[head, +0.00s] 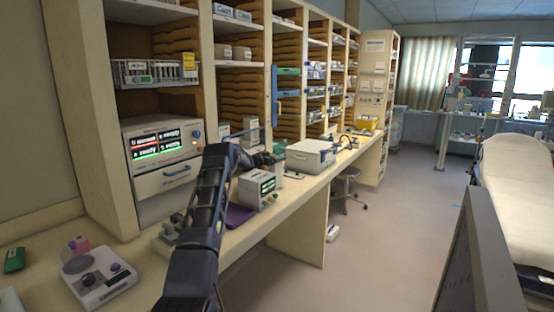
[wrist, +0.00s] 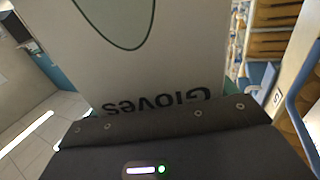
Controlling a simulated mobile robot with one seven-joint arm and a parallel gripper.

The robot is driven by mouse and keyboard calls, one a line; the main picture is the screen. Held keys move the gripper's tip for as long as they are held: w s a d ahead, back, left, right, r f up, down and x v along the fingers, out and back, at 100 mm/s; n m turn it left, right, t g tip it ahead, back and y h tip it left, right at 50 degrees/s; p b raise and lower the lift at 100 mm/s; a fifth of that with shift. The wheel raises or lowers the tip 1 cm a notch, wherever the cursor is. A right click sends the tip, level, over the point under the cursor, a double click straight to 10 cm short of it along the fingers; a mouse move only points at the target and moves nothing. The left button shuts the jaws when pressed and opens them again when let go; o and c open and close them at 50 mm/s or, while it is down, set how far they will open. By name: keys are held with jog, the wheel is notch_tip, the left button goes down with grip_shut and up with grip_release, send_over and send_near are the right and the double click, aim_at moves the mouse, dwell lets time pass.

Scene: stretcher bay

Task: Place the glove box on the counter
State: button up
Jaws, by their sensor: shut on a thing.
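The glove box (wrist: 150,75) fills the upper middle of the wrist view. It is pale, with the word "Gloves" upside down and a dark green outlined oval. My gripper (wrist: 170,118) is shut on it at the lettered end. In the head view my gripper (head: 267,159) is over the counter, between the shelves and the small monitor; I cannot clearly make out the held box there. The counter (head: 305,186) runs from the lower left to the back right. I cannot tell whether the box touches anything.
A small monitor (head: 257,188), a purple mat (head: 238,216) and a white case (head: 310,154) stand on the counter. An analyzer (head: 160,150) stands at the left below shelves. A stool (head: 348,187) is by the counter. A bed (head: 515,195) is at the right; the floor between is clear.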

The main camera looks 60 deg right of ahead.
jog(key=shift+f, duration=0.1)
jog(key=o, duration=1.7)
jog(key=shift+f, duration=0.1)
jog(key=shift+w+a+r, duration=0.15)
jog(key=shift+a+r, duration=0.05)
jog(key=w+a+r, duration=0.1)
jog(key=a+r, duration=0.3)
jog(key=r, duration=0.3)
jog(key=shift+w, duration=0.3)
jog(key=shift+a, duration=0.1)
